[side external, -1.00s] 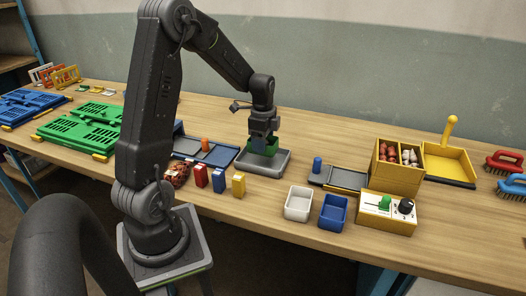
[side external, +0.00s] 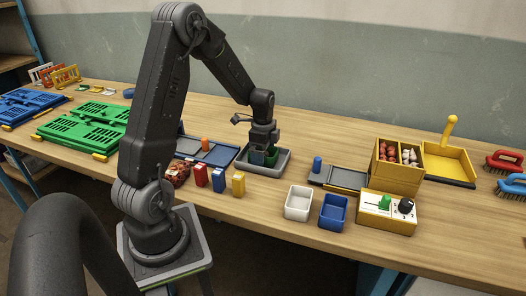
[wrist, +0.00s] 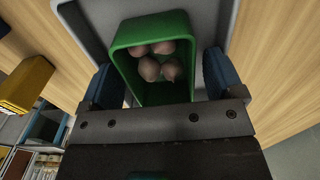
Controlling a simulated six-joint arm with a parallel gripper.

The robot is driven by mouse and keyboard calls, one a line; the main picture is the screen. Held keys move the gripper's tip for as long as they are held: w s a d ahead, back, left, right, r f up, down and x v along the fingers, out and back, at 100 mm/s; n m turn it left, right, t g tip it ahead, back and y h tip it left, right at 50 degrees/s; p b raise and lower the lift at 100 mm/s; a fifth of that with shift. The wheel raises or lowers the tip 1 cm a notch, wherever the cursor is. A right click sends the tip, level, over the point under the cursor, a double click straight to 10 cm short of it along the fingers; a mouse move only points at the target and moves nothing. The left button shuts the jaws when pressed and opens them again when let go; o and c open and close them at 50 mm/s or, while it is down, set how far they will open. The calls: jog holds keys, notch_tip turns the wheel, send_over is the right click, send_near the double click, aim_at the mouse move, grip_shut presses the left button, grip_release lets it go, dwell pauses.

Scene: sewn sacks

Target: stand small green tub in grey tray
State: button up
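The small green tub (wrist: 150,95) stands in the grey tray (side external: 282,164). In the wrist view it is open at the top, with several pinkish-brown round things (wrist: 150,68) inside. My gripper (side external: 265,158) is down over the tub in the side view and hides much of it. In the wrist view my gripper's two blue fingers (wrist: 160,85) are on either side of the tub, with narrow gaps to its walls. The gripper looks open around the tub. The tub's underside is hidden.
A blue tray with an orange peg (side external: 205,144) is left of the grey tray. Red, blue and yellow boxes (side external: 219,180) stand in front. White (side external: 298,203) and blue (side external: 333,212) bins and a grey-blue tray with a blue peg (side external: 317,165) are to the right.

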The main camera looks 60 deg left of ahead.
notch_tip(320, 180, up, 12)
jog(key=s+d+r+n+t, duration=0.1)
jog(key=d+r+n, duration=0.1)
jog(key=d+r, duration=0.45)
jog(key=s+d+n+t, duration=0.2)
jog(key=s+d, duration=0.4)
jog(key=d, duration=0.3)
jog(key=s+d+r+n+t, duration=0.1)
jog(key=s+d+n+t, duration=0.1)
jog(key=s+d+n, duration=0.3)
jog(key=s+d, duration=0.1)
jog(key=d, duration=0.3)
jog(key=shift+s+d+t, duration=0.2)
jog(key=shift+s+t, duration=0.1)
jog(key=shift+s, duration=0.1)
jog(key=shift+r, duration=0.1)
